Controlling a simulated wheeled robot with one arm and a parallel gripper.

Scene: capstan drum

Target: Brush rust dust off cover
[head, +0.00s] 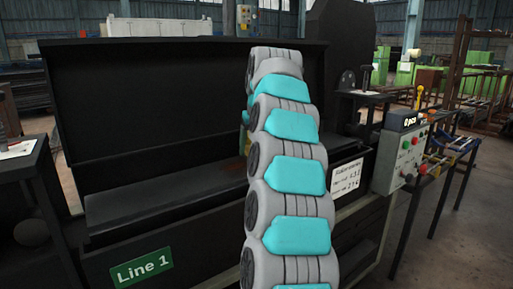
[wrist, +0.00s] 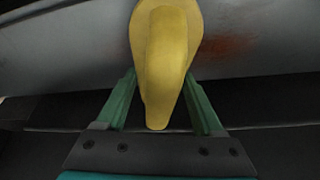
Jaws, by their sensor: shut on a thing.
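In the wrist view my gripper (wrist: 161,88) has its green fingers shut on a yellow object (wrist: 166,55), which looks like the brush's handle. Its working end is hidden. Behind it runs a smooth grey curved surface (wrist: 65,55), which seems to be the cover. A reddish-brown rust patch (wrist: 228,46) shows on it, just right of the yellow object. I cannot tell whether the brush touches the surface. In the head view my arm hides most of the gripper, the brush and the cover.
A black machine housing (head: 180,110) with a tall back panel and a green "Line 1" sign (head: 141,268) surrounds the work area. A control box (head: 402,155) stands at right, a dark side table (head: 25,165) at left. Open floor (head: 465,235) lies at far right.

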